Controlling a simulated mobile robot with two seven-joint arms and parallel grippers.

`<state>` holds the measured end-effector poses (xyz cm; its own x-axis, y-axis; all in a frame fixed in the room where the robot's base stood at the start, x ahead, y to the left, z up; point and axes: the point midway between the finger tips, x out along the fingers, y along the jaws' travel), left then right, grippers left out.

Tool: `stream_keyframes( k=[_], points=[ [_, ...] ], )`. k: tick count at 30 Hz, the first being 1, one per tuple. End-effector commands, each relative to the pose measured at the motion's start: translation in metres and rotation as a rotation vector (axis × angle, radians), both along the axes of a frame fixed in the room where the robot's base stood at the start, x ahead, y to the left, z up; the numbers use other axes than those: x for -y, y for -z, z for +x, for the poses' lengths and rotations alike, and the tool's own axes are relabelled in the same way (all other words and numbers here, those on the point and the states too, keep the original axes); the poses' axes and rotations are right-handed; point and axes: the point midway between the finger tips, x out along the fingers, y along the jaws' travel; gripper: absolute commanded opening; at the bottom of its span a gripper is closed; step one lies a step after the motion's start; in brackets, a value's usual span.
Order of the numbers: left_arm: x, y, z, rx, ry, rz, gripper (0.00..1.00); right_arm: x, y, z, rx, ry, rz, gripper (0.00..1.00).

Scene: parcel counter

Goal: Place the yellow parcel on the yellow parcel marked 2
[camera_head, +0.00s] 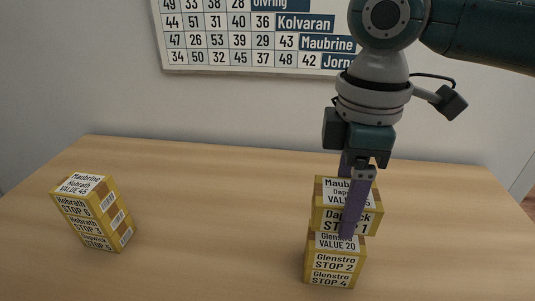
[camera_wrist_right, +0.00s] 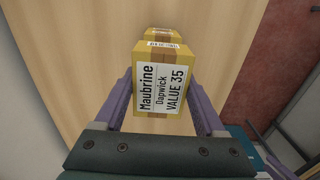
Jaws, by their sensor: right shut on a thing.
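My right gripper (camera_head: 351,205) is shut on a yellow parcel (camera_head: 330,221) labelled Dapwick STOP 1. In the right wrist view the same parcel (camera_wrist_right: 165,80) sits between the two purple fingers, its top label reading Maubrine, Dapwick, VALUE 35. The yellow parcel marked STOP 2 (camera_head: 318,255) is upright on a parcel marked STOP 4 (camera_head: 334,278). The held parcel appears just above the STOP 2 parcel and covers part of its top. I cannot tell whether they touch. My left gripper is not in view.
A second stack of yellow parcels stands at the left, with STOP 6 (camera_head: 107,203) on top, then STOP 3 (camera_head: 85,228) and STOP 5 (camera_head: 95,243). The wooden counter (camera_head: 215,220) is bare between the stacks. A number chart (camera_head: 255,60) hangs on the wall behind.

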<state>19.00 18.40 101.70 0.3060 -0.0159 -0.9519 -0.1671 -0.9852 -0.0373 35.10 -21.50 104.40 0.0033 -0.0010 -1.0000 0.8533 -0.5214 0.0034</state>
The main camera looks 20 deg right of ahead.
Motion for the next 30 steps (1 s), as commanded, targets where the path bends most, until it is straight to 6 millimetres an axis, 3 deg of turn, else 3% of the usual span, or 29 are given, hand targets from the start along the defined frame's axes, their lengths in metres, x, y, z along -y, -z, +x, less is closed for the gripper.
stream_keyframes(
  k=[6,19,20,26,30],
  points=[
    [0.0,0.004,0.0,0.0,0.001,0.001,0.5,0.0,0.034,-0.001,-0.003,0.001,-0.001,0.08],
    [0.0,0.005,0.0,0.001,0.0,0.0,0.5,0.0,0.041,-0.001,-0.001,0.0,0.0,0.08],
    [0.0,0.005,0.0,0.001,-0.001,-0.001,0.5,0.0,0.041,0.0,-0.001,0.0,0.0,0.75],
    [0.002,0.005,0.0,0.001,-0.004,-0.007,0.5,0.0,0.04,-0.001,-0.001,0.0,0.0,0.98],
    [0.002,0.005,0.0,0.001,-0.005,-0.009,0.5,0.0,0.04,-0.001,-0.001,0.0,0.0,1.0]
  ],
)
